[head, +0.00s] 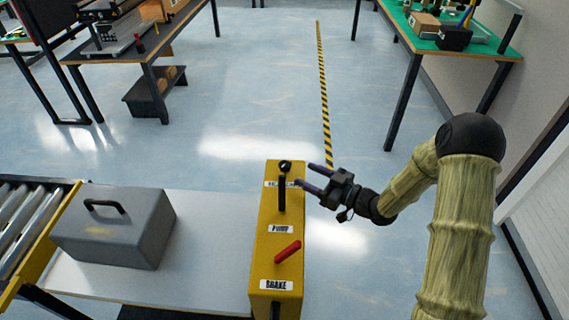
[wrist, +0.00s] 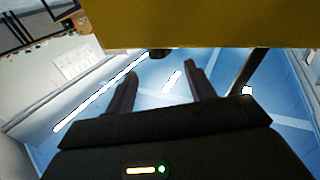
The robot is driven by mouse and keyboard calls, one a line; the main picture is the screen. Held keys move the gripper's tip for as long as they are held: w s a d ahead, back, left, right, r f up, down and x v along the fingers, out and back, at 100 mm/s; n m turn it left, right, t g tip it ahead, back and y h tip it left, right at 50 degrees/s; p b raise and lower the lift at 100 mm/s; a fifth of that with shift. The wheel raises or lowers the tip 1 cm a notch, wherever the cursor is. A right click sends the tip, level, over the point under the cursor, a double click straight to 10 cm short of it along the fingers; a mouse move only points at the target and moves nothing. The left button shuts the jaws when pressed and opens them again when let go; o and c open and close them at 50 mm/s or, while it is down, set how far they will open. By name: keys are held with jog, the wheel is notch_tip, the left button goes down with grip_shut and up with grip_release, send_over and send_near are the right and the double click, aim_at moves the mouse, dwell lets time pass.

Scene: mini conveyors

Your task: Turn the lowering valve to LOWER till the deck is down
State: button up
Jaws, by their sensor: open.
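A yellow control box (head: 268,235) stands in the lower middle of the head view. A black pump lever (head: 282,194) stands upright nearer, above the PUMP label. My gripper (head: 304,178) is open and empty, just right of the box's far end, its fingers pointing left towards the knob and label. In the wrist view the open fingers (wrist: 162,62) reach towards the yellow box (wrist: 200,22); a dark piece (wrist: 158,53) shows at its edge between them.
A red brake lever (head: 287,251) sits at the box's near end. A pale flat surface (head: 190,280), possibly the deck, lies left of it, with a grey toolbox (head: 115,230) and a roller conveyor (head: 22,215). Worktables stand far off; the floor beyond the box is clear.

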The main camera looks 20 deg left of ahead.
aim_at(284, 163)
jog(key=x, duration=0.8)
jog(key=shift+w+a, duration=0.1)
jog(key=shift+a, duration=0.25)
jog(key=c, duration=1)
